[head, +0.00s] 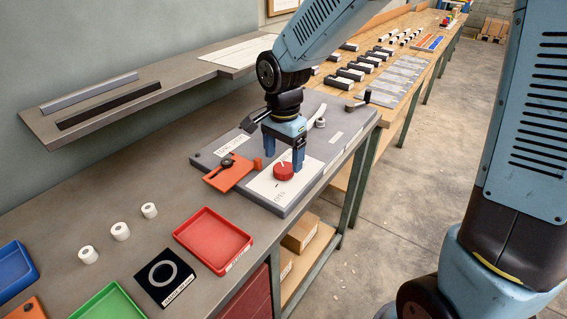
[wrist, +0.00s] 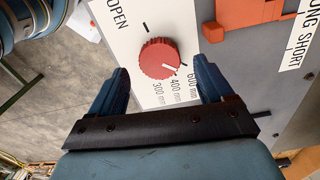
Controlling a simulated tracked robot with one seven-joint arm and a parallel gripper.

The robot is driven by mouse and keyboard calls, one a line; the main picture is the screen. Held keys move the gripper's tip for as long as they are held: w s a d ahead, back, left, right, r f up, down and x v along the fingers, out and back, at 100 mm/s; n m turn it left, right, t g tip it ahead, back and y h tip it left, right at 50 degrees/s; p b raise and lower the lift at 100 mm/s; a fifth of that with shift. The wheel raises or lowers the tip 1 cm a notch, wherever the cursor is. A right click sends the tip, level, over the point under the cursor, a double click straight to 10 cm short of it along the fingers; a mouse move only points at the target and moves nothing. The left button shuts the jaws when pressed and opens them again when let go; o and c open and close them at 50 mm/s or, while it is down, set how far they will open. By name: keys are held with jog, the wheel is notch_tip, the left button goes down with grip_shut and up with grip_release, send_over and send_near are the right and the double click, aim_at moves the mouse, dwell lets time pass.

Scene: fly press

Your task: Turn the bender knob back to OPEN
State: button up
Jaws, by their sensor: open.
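The bender knob (head: 283,171) is a red ridged dial on a white label plate (head: 262,183). In the wrist view the knob (wrist: 157,55) has a white pointer line aimed to the lower right, toward the millimetre marks; I cannot tell exactly which mark. The word OPEN (wrist: 117,20) and a black tick lie on its upper left side. My gripper (head: 284,158) is open and points down over the knob. In the wrist view its fingers (wrist: 163,76) show on either side of the knob, with gaps; how low they reach is unclear.
An orange slide (head: 232,174) sits left of the knob on the grey board (head: 305,199), beside a LONG/SHORT label. A dark lever (head: 253,119) is behind it. A red tray (head: 214,240), black pad (head: 165,275) and white cylinders (head: 120,231) are nearer on the bench.

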aim_at(284, 170)
jog(key=shift+f, duration=1.5)
jog(key=shift+c, duration=0.5)
jog(key=c, duration=0.9)
jog(key=shift+c, duration=0.2)
